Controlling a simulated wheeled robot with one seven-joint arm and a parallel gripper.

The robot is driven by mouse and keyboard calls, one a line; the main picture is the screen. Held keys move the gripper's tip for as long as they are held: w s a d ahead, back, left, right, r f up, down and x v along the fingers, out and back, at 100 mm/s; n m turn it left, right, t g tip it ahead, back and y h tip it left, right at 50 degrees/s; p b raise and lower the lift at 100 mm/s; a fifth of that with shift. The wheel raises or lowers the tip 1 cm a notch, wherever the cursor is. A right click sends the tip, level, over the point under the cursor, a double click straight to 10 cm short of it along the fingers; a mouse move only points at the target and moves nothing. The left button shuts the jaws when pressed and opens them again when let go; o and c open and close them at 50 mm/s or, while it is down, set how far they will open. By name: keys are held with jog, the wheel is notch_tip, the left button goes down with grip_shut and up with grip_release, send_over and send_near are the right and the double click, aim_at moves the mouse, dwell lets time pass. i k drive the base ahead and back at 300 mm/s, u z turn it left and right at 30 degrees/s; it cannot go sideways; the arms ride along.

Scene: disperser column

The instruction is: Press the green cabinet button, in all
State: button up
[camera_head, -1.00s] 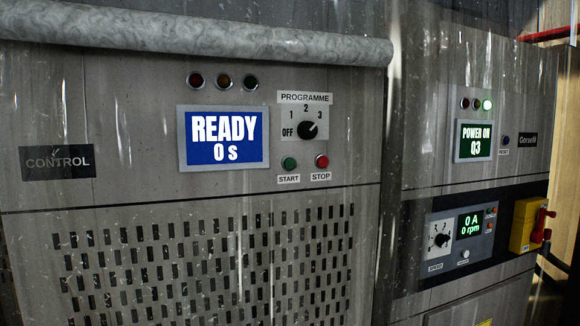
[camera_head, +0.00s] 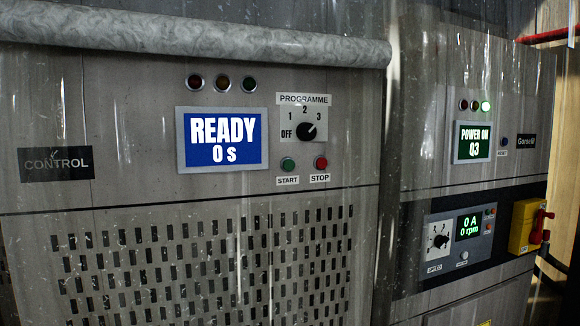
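The green button (camera_head: 288,164) is on the front of the left cabinet (camera_head: 130,120), above a label reading START. The red STOP button (camera_head: 321,163) is just to its right. Above both is the PROGRAMME knob (camera_head: 307,131), marked OFF, 1, 2 and 3; its pointer is tilted to the upper right. The blue display (camera_head: 222,140) left of the buttons reads READY, 0 s. Three lamps (camera_head: 222,83) above the display look dark. My gripper is not in view.
A grey pipe (camera_head: 200,38) runs across the top of the left cabinet.

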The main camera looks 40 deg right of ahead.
aim_at(288, 164)
jog(key=u, duration=2.2)
jog(key=k, duration=1.15)
jog(key=z, duration=1)
